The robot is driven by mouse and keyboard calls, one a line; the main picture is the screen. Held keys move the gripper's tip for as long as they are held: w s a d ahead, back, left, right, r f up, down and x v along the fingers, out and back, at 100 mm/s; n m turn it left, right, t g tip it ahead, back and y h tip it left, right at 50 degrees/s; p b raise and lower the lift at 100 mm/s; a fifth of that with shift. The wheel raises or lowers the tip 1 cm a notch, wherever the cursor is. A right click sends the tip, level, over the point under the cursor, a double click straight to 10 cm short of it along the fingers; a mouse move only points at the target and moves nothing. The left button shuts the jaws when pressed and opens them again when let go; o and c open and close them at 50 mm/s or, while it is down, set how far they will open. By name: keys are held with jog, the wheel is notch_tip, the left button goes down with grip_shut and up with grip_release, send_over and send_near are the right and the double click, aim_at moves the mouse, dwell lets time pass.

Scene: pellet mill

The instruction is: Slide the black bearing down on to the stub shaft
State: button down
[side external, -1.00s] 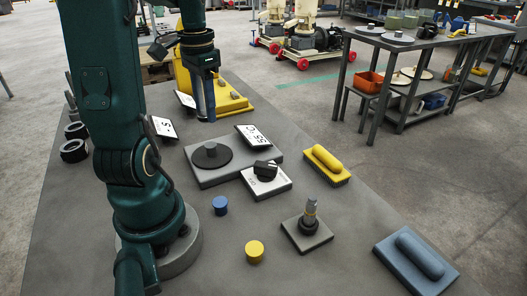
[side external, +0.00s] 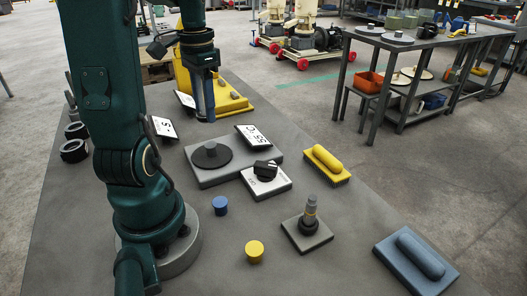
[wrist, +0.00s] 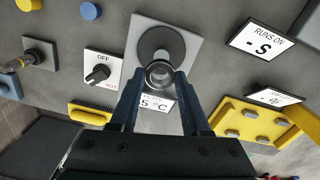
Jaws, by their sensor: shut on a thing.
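My gripper (wrist: 160,78) is shut on a small round grey thing (wrist: 160,73) with a darker rim. I cannot tell from its look whether this is the black bearing. In the side view my gripper (side external: 205,115) hangs fingers-down near the yellow board, and what it holds does not show clearly. A grey plate (side external: 206,178) bears a wide black disc (side external: 225,163) with a short stub in its middle. In the wrist view this disc (wrist: 178,45) lies just beyond my fingertips. An upright grey post (side external: 311,207) stands on another plate, with a black ring (side external: 308,228) around its foot.
A switch box (side external: 267,184) and a 55 °C sign (side external: 253,140) stand by the disc plate. A yellow brush (side external: 326,163), yellow board (side external: 235,105), blue block (side external: 415,262), blue cap (side external: 220,205) and yellow cap (side external: 254,250) lie around. Two black rings (side external: 74,150) lie at left.

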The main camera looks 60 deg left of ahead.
jog(key=w+d+r+m, duration=0.4)
jog(key=w+d+m, duration=0.45)
jog(key=d, duration=0.35)
jog(key=d+m, duration=0.6)
jog(key=d, duration=0.9)
jog(key=shift+w+d+r+m, duration=0.2)
jog(key=shift+w+r+m, duration=0.1)
jog(key=shift+m, duration=0.05)
jog(key=shift+f, duration=3)
jog(key=shift+f, duration=0.2)
jog(key=shift+f, duration=0.2)
jog(key=shift+f, duration=0.15)
